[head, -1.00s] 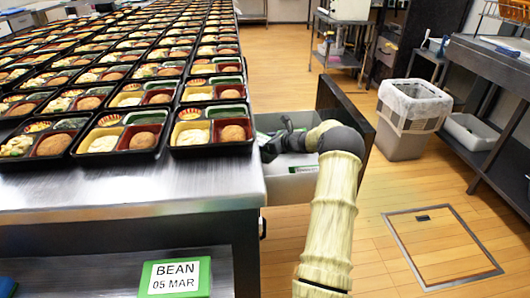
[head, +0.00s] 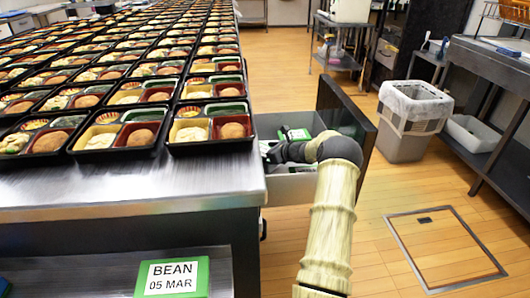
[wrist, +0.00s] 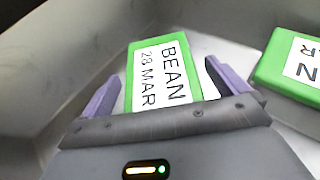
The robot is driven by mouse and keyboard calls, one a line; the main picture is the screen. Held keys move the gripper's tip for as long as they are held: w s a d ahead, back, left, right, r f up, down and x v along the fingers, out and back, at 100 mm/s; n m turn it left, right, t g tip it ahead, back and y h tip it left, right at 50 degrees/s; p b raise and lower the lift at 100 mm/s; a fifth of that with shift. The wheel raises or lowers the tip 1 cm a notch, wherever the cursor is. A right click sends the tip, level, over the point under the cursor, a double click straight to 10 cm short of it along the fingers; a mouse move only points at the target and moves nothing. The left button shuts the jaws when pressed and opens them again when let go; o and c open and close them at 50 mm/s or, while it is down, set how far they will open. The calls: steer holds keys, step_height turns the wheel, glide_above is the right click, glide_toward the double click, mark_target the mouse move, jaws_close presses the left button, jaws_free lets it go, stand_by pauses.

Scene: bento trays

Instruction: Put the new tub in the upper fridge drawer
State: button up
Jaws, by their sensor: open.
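A green tub with a white label reading BEAN 05 MAR (head: 172,277) sits on the lower steel surface at the front left. The upper fridge drawer (head: 300,187) is pulled out beside the counter. My gripper (wrist: 162,70) is down inside it, open. Its two purple fingers stand either side of a green tub labelled BEAN 28 MAR (wrist: 162,75); I cannot tell whether they touch it. A second green tub (wrist: 285,65) lies to the right in the drawer, its label partly cut off. In the head view, a green tub (head: 294,134) shows behind my wrist.
Many filled bento trays (head: 115,135) cover the counter, whose front strip (head: 130,190) is bare. The dark drawer front (head: 350,110) stands close to my arm. A lined bin (head: 412,110) stands further right, with open floor between.

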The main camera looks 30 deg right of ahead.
steer(key=shift+r, duration=0.1)
steer(key=shift+s+r, duration=0.1)
steer(key=shift+r, duration=0.05)
steer(key=p+v, duration=0.2)
steer(key=v, duration=0.5)
steer(key=shift+p, duration=0.3)
steer(key=shift+s, duration=0.1)
